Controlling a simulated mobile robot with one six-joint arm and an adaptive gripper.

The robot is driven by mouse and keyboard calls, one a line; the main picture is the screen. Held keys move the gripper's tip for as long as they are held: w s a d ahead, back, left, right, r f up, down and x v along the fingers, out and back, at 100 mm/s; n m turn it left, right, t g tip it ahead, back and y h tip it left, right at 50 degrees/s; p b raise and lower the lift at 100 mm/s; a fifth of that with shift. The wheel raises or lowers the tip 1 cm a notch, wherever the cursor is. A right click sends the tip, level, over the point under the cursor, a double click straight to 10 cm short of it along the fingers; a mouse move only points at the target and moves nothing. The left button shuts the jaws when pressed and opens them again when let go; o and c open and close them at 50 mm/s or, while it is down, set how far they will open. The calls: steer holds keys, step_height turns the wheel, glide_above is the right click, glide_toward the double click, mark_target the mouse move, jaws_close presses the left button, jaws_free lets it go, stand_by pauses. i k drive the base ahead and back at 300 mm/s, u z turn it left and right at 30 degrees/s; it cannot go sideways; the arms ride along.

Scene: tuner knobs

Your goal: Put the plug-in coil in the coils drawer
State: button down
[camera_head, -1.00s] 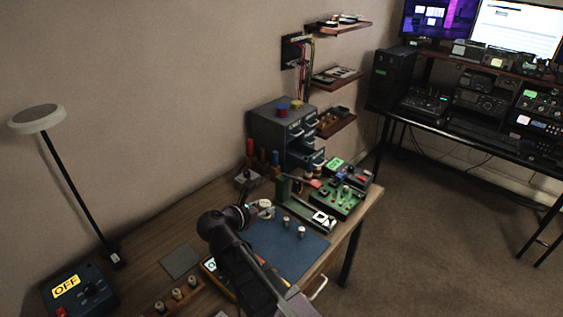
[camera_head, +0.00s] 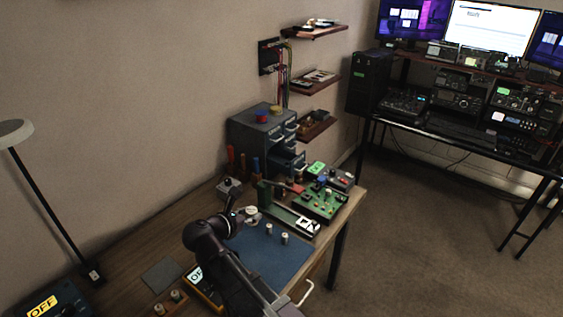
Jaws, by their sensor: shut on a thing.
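My gripper (camera_head: 235,212) is small and dark at the end of my arm, above the bench near the back left corner of the blue mat. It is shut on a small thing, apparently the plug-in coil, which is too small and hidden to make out. The grey-blue drawer cabinet (camera_head: 250,135) stands at the back of the bench, beyond my gripper. One lower drawer (camera_head: 288,164) is pulled out on its front; its label is not readable. Two small pale cylinders (camera_head: 269,228) (camera_head: 284,238) stand on the mat.
The blue mat (camera_head: 265,258) is otherwise mostly clear. Shelves (camera_head: 317,118) hang right of the cabinet.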

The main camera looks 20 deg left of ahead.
mark_target(287, 165)
steer(key=i, duration=0.9)
